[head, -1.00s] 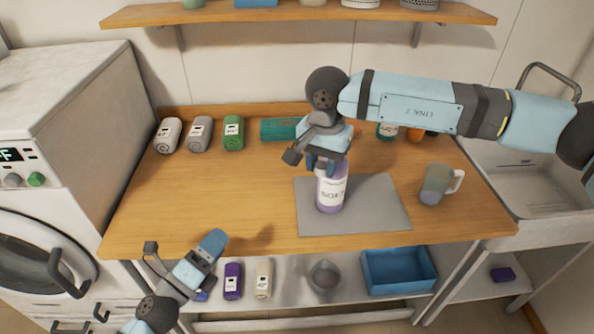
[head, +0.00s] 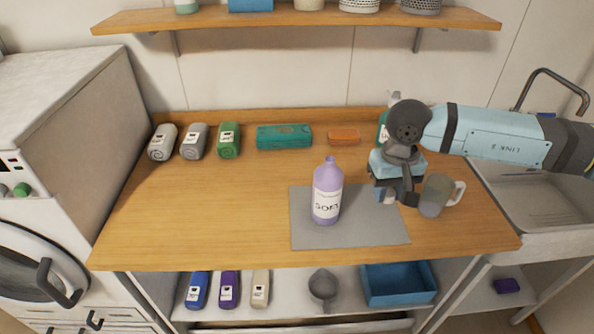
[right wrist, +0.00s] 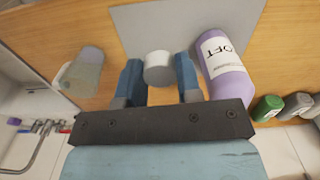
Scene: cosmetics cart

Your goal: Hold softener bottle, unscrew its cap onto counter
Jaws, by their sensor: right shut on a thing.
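The purple softener bottle (head: 327,196) stands upright on the grey mat (head: 368,226), with its narrow neck bare. It also shows in the right wrist view (right wrist: 229,72), to the right of the fingers. My right gripper (head: 393,196) is over the mat's right part, apart from the bottle and close to the mug. It is shut on a small whitish cap (right wrist: 158,68), which sits between the two blue fingers in the right wrist view. Whether the cap touches the surface is unclear. My left gripper is out of view.
A greyish mug (head: 433,196) stands just right of my right gripper. The counter's left front is clear. A sink (head: 532,190) is at right.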

